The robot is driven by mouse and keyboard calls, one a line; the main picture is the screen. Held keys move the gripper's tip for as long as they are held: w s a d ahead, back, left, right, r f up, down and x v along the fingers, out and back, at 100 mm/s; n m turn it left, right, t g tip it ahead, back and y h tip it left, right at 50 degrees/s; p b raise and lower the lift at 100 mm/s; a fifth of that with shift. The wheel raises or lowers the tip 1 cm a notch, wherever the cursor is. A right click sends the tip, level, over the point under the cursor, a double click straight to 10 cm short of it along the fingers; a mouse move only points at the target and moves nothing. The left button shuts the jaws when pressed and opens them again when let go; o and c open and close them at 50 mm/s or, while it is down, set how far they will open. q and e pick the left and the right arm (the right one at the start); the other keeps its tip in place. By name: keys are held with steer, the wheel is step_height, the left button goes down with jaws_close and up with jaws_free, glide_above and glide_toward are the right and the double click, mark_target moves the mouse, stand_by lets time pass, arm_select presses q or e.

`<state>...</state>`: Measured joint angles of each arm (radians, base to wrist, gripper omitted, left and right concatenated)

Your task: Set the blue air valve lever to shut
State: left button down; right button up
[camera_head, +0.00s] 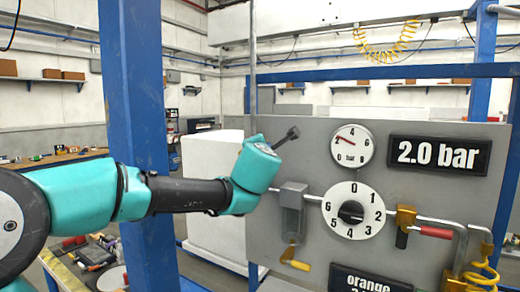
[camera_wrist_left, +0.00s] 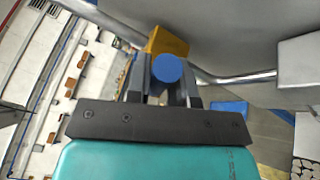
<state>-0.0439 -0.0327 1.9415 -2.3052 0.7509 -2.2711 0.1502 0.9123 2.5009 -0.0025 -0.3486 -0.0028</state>
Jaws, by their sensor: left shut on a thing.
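In the left wrist view the blue lever (camera_wrist_left: 167,68) shows as a round blue end between the fingers of my left gripper (camera_wrist_left: 165,82), which is shut on it. The yellow valve body (camera_wrist_left: 167,42) is just beyond, on a metal pipe (camera_wrist_left: 245,78). In the head view my left wrist covers the lever, the valve body and the fingers. The lever's angle relative to the pipe is hard to tell. My right gripper is in neither view.
The grey panel carries a round gauge (camera_head: 353,146), a numbered dial (camera_head: 353,210), a "2.0 bar" display (camera_head: 438,154) and a grey-topped unit (camera_head: 292,207). At right is another yellow valve (camera_head: 405,219) with a red handle (camera_head: 435,232). A blue post (camera_head: 133,90) stands behind my left arm.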

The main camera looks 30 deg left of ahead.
arm_select(q)
steer(key=shift+d+f+m+t, duration=0.1)
steer(key=shift+f+m+t, duration=0.45)
steer(key=shift+m, duration=0.5)
steer(key=shift+d+f+m+t, duration=0.1)
steer(key=shift+f+m+t, duration=0.45)
steer(key=shift+m, duration=0.5)
steer(key=c, duration=1)
jaws_free()
steer(key=shift+y, duration=0.4)
steer(key=v, duration=1.7)
steer(key=shift+s+r, duration=0.2)
steer(key=shift+d, duration=0.15)
